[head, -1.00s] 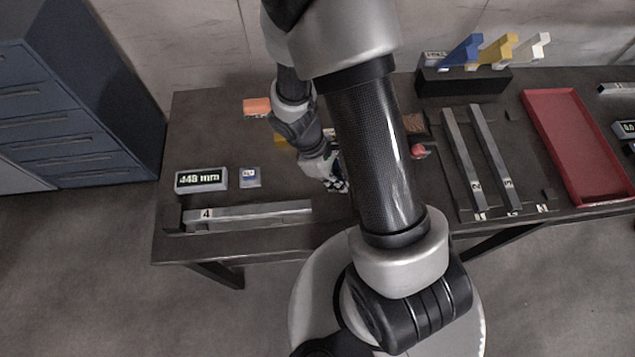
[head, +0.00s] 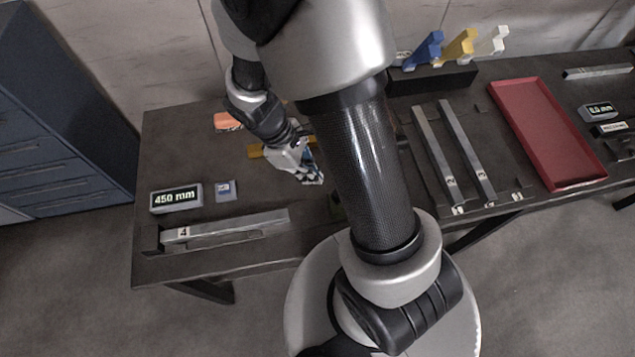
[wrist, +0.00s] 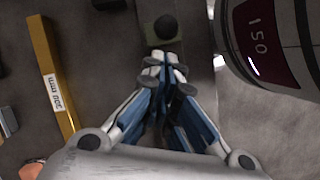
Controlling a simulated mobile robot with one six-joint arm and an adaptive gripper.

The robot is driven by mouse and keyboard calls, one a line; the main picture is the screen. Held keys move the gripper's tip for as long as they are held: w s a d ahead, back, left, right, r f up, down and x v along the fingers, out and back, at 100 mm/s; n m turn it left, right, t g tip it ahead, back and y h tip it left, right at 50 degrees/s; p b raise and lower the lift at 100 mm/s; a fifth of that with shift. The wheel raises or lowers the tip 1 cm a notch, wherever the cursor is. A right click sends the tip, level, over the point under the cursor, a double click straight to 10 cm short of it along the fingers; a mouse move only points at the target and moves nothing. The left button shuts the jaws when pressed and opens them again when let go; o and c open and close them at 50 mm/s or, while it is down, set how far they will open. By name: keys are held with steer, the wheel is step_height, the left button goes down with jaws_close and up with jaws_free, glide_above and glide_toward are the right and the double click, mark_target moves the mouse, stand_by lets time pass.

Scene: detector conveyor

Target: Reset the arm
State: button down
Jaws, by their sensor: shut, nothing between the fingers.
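My gripper (head: 312,176) hangs above the dark table (head: 165,130), left of the middle of the head view, with nothing held. In the wrist view my gripper (wrist: 165,62) shows its fingertips together. A small green block with a dark round knob (wrist: 165,28) lies just beyond the fingertips in the wrist view. I cannot tell how far below them it is. My own arm link covers the middle of the table in the head view.
A metal bar marked 4 (head: 235,228) lies at the front left, near a display reading 450 mm (head: 176,198). A yellow bar (wrist: 52,75) lies left of my gripper. Two long bars (head: 466,150) and a red tray (head: 545,135) are to the right. Blue, yellow and white hooked pieces (head: 460,46) stand behind.

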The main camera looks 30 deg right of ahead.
steer(key=shift+v, duration=2.8)
steer(key=shift+w, duration=0.1)
steer(key=s+a+r+m+t+y, duration=0.1)
steer(key=s+r+m+t, duration=0.2)
steer(key=s+r+m, duration=0.2)
steer(key=s+a+r+m+t+y+b, duration=0.1)
steer(key=s+r+m+t, duration=0.3)
steer(key=r, duration=0.8)
steer(key=shift+s+r+m+y, duration=0.2)
steer(key=shift+s+m+y, duration=0.3)
steer(key=shift+s+y, duration=0.2)
